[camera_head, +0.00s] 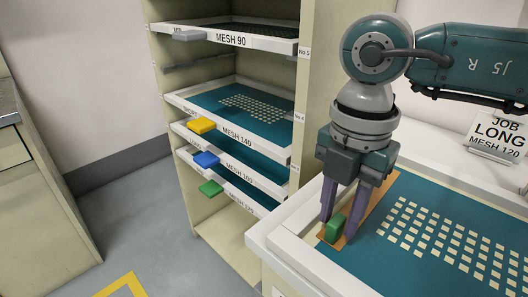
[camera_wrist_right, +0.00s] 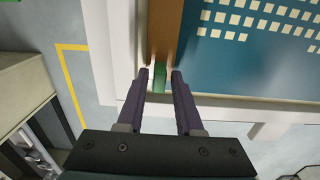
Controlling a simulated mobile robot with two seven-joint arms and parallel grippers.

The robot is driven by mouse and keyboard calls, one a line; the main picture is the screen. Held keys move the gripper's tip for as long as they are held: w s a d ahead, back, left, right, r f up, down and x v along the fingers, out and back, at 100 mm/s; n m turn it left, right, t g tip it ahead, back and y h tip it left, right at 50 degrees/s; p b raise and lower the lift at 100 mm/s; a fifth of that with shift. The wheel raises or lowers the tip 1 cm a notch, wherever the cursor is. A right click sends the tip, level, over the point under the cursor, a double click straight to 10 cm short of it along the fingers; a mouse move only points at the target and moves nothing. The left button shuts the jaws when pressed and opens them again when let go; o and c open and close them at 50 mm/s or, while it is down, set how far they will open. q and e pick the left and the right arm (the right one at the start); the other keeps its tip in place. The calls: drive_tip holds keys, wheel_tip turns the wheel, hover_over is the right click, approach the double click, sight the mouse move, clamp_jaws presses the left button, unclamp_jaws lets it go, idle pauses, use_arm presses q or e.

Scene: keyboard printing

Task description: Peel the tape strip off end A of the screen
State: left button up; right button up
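The screen has a white frame (camera_head: 290,245), a teal mesh (camera_head: 440,200) and pale key-shaped openings. A brown tape strip (camera_head: 381,200) runs along the mesh's left side and also shows in the right wrist view (camera_wrist_right: 165,25). A green tab (camera_head: 334,229) stands at the strip's near end; it also shows in the right wrist view (camera_wrist_right: 160,76). My right gripper (camera_head: 340,224) points down with its fingers on either side of the tab. In the right wrist view (camera_wrist_right: 160,74) a gap shows between the fingers and the tab. No end A label is readable. My left gripper is out of view.
A JOB LONG MESH 120 sign (camera_head: 497,136) stands behind the screen. Floor at left is clear.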

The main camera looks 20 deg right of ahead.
drive_tip(key=shift+c, duration=0.3)
clamp_jaws()
drive_tip(key=shift+c, duration=1.2)
unclamp_jaws()
clamp_jaws()
drive_tip(key=shift+r, duration=0.15)
